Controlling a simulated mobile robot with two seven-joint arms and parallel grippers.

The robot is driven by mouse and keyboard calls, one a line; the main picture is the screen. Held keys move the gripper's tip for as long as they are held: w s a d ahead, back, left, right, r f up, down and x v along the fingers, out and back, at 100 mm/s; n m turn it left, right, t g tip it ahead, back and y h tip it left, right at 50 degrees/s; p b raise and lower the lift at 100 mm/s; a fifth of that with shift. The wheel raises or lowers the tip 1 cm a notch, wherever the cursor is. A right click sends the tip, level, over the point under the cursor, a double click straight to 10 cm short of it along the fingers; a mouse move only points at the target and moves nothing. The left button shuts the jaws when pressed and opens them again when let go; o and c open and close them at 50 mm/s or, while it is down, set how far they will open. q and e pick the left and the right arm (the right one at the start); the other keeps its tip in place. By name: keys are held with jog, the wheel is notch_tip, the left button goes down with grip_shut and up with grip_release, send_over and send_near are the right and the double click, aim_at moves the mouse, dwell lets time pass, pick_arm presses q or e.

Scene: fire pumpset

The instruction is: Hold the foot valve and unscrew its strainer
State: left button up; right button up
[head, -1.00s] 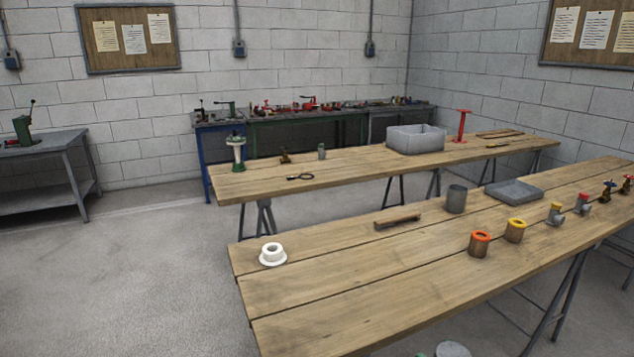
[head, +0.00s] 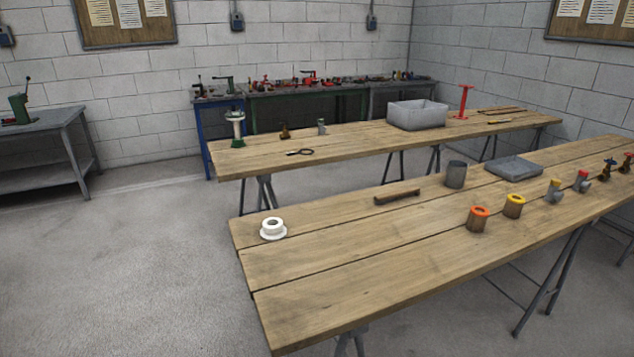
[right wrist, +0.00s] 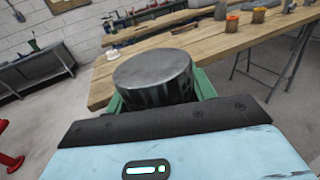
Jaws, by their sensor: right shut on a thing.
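In the right wrist view a round grey metal cylinder (right wrist: 152,75) with a flat top and dark vertical marks on its side fills the space in front of my right gripper (right wrist: 160,98). It looks like the strainer end of the foot valve. The green fingers are on either side of it and shut on it. Its lower part is hidden behind the gripper body, so I cannot tell what is joined to it. My left gripper is in neither view. Neither gripper shows in the head view.
The near wooden bench (head: 330,270) has a white flanged piece (head: 273,229), a dark bar (head: 397,197), a grey cup (head: 456,174), a grey tray (head: 514,168) and several coloured-top fittings. Its front left is clear. The far bench (head: 350,150) holds a grey bin (head: 417,115).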

jog(key=shift+w+a+r+m+h, duration=0.15)
jog(key=shift+a+r+m+h, duration=0.15)
jog(key=shift+a, duration=0.25)
jog(key=shift+a+r, duration=0.1)
jog(key=shift+a, duration=0.05)
jog(key=shift+r+p, duration=0.35)
jog(key=shift+r, duration=0.35)
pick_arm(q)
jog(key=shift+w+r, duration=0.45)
pick_arm(e)
jog(key=shift+w+f, duration=0.1)
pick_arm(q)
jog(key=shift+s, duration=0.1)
pick_arm(e)
jog(key=w+a+n+g+y, duration=0.2)
jog(key=w+a+n+y, duration=0.1)
jog(key=a, duration=0.5)
jog(key=w+a+n+g+y, duration=0.2)
jog(key=w+a+n+y, duration=0.1)
jog(key=a+n+y, duration=0.2)
jog(key=a+r+y, duration=0.1)
jog(key=a+y, duration=0.1)
jog(key=y, duration=0.1)
jog(key=shift+a, duration=0.35)
